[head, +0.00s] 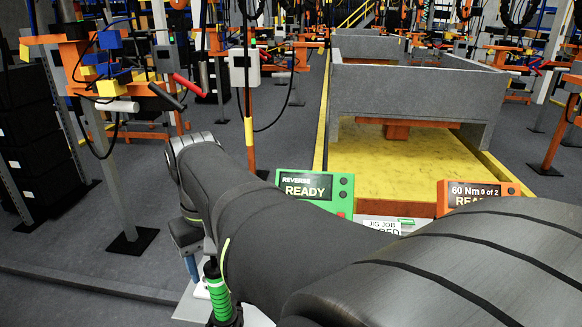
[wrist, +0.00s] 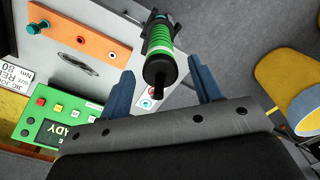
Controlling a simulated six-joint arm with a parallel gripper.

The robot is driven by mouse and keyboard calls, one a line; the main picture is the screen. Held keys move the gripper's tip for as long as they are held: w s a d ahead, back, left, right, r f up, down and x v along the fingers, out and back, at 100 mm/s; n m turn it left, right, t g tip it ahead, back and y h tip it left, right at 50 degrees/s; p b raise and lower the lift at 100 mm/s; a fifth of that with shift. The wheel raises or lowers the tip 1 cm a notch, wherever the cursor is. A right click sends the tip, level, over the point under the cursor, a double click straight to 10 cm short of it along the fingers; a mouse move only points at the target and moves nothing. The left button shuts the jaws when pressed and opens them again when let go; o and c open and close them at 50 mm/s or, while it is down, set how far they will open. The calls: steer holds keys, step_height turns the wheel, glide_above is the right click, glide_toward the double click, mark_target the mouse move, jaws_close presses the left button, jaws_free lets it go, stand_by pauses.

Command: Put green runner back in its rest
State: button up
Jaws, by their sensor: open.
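The green runner (head: 217,287) is a ribbed green cylinder with black end parts, at the bottom of the head view. In the wrist view the green runner (wrist: 160,55) shows with its black tip toward me and a black holder around its far part. My gripper (wrist: 161,84) is open, with one blue finger to the left of the runner and one to the right. Gaps show on both sides, and I see no contact. In the head view my gripper (head: 188,258) is partly hidden behind my arm. I cannot tell which holder is the runner's rest.
A green box (head: 315,190) reads REVERSE READY; an orange box (head: 475,193) reads 60 Nm 0 of 2. The wrist view shows a teal knob (wrist: 35,28) on an orange panel, and a yellow round object (wrist: 285,80) at right. A grey carrier (head: 415,98) stands behind.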

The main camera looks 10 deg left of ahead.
step_height(320, 180, up, 15)
steer(key=shift+f, duration=0.15)
stand_by(0.4)
step_height(320, 180, down, 17)
steer(key=shift+f, duration=0.2)
steer(key=shift+r, duration=0.2)
steer(key=shift+r, duration=0.1)
stand_by(0.3)
step_height(320, 180, up, 17)
step_height(320, 180, down, 17)
steer(key=shift+f, duration=0.1)
steer(key=shift+r, duration=2.3)
steer(key=shift+o, duration=0.2)
